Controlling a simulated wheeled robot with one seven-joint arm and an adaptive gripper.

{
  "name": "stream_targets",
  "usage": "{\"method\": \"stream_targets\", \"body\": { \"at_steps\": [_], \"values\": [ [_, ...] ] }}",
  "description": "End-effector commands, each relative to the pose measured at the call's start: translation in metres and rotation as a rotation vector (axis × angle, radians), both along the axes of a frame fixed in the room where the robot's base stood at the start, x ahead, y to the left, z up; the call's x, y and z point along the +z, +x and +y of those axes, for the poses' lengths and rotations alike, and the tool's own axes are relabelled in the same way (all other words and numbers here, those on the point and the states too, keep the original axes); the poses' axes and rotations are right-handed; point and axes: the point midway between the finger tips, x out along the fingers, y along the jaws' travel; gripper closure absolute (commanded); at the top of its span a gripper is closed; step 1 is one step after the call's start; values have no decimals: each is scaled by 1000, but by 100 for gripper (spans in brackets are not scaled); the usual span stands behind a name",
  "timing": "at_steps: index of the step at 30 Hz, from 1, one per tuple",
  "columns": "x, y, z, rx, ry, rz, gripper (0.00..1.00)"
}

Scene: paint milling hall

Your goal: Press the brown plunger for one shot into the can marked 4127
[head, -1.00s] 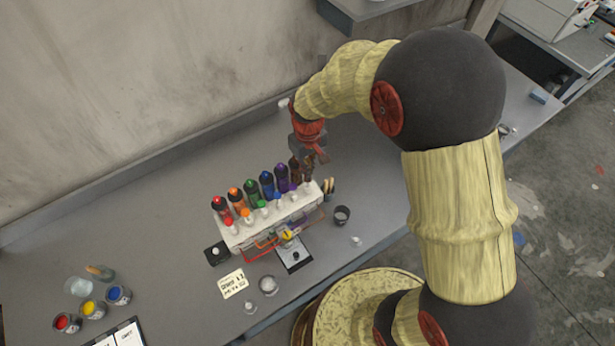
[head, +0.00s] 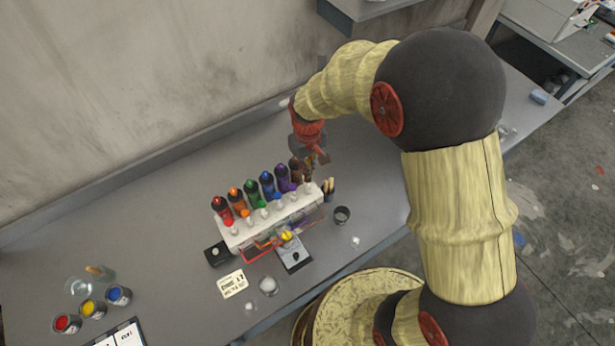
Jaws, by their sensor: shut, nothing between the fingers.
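A white dispenser rack (head: 240,241) stands on the grey bench with a row of coloured bottles and small plungers along its front. The brown bottle (head: 295,170) is at the right end, partly behind my gripper. My gripper (head: 318,164) is shut and empty, pointing down over that right end. The brown plunger is hidden or too small to make out, and I cannot tell whether the fingers touch it. A small dark can (head: 342,215) stands right of the rack. I cannot read a 4127 mark on any can.
A black-and-grey scale (head: 294,254) is in front of the rack. A written card (head: 233,284) lies front left. Red (head: 67,324), yellow (head: 92,309) and blue (head: 118,295) paint pots stand at the left. The bench right of the dark can is mostly clear.

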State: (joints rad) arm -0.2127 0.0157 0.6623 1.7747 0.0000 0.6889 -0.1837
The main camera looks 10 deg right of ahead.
Motion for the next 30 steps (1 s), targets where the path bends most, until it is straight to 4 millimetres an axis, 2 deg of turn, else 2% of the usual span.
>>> {"method": "stream_targets", "body": {
  "at_steps": [30],
  "values": [
    [-34,0,0,0,0,1,100]
  ]
}}
